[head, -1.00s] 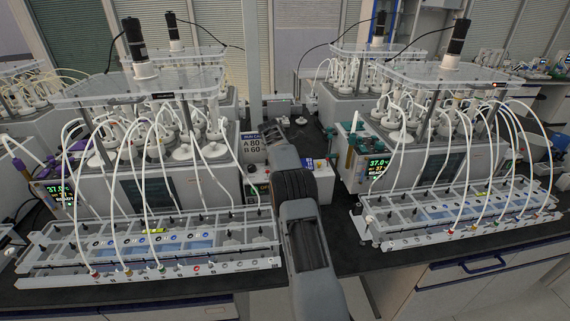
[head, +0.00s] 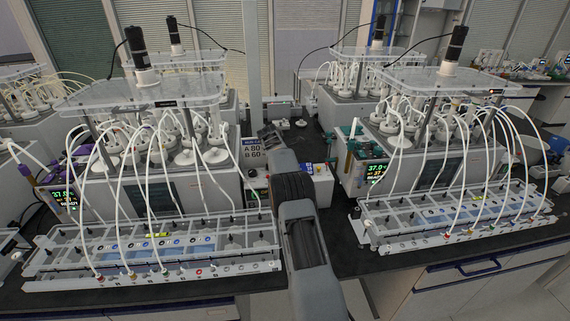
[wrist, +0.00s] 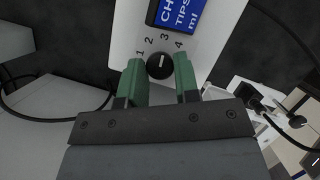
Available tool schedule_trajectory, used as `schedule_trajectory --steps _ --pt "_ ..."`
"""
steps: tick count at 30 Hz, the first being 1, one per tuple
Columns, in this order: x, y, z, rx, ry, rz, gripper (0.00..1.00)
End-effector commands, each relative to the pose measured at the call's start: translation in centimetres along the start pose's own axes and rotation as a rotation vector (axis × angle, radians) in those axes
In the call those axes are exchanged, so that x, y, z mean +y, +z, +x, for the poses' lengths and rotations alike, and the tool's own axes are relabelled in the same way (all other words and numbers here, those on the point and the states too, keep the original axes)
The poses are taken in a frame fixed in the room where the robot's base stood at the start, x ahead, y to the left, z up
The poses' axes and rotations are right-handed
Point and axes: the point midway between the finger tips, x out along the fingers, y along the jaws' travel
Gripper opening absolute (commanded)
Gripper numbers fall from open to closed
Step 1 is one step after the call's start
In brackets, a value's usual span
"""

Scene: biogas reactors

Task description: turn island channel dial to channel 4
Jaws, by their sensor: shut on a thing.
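The channel dial (wrist: 160,69) is a small round black knob with a white pointer line, on a pale panel in the wrist view. Numbers 1 to 4 curve above it. The pointer stands nearly upright in the picture, between the 2 and 4 and close to the 3; its exact setting is hard to tell. My gripper (wrist: 159,61) has its two green fingers on either side of the knob and is shut on it. A blue display (wrist: 179,14) with white lettering sits above the numbers, cut off by the frame. In the head view my arm hides the dial.
Reactor units with white tubes stand left (head: 150,185) and right (head: 425,165) of my arm. Clear-framed racks (head: 155,245) line the bench front. Dark cables (wrist: 98,112) lie near the gripper.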

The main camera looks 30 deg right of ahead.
Motion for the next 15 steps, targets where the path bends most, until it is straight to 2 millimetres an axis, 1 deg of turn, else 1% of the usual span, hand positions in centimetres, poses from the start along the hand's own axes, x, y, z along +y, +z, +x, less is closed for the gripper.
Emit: schedule_trajectory --steps 1,11,12,15 --pt "0.04 0.16 -0.34 -0.001 -0.002 0.009 0.06" --pt "0.08 0.08 -0.1 -0.003 -0.002 0.018 0.06" --pt "0.08 0.08 -0.1 -0.003 -0.002 0.018 0.33" --pt "0.07 0.06 -0.08 -0.002 -0.003 0.018 0.43"
